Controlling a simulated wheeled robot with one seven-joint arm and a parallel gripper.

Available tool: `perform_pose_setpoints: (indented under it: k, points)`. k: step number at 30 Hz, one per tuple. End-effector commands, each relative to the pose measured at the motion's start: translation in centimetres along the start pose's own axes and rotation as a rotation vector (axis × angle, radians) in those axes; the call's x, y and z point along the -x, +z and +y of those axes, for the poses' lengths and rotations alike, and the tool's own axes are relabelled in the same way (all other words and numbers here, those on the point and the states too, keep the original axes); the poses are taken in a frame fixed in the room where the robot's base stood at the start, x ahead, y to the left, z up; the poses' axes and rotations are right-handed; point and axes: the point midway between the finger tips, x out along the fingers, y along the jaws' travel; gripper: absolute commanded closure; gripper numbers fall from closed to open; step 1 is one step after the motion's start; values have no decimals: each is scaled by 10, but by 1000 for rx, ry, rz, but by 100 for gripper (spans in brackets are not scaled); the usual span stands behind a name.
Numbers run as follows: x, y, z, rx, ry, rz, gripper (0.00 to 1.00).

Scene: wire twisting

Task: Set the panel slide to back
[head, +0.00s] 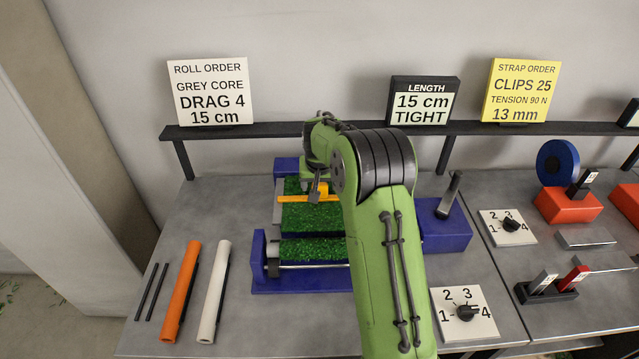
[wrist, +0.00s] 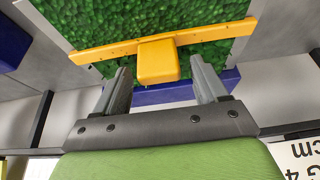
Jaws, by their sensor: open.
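A yellow bar with a raised block lies across a green textured panel; I take this to be the panel slide. In the head view, the bar (head: 290,198) is partly hidden by my arm, toward the back part of the green panel (head: 310,219). In the wrist view, the yellow block (wrist: 158,61) stands out from the bar (wrist: 105,50), with the green panel (wrist: 205,58) behind it. My gripper (wrist: 159,66) is open, with one finger on each side of the block and visible gaps to both. In the head view my gripper (head: 318,188) is small and partly hidden.
A blue base with a roller (head: 310,267) stands in front of the panel. A blue box with a lever (head: 447,225) and a dial plate (head: 480,327) are at the right. Orange (head: 181,290) and white (head: 214,290) rolls lie left. A shelf with signs (head: 212,92) runs behind.

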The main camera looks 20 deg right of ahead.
Motion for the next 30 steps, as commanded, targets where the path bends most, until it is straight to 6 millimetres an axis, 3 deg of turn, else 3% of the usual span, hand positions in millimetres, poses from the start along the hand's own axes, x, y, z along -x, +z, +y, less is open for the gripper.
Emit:
perform_pose_setpoints:
  k: [9,15,20,30]
  points:
    - [91,-2,0,1,-1,7,28]
    - [135,-2,0,0,-1,6,28]
    - [148,-1,0,0,0,3,28]
    - [148,0,0,0,0,3,28]
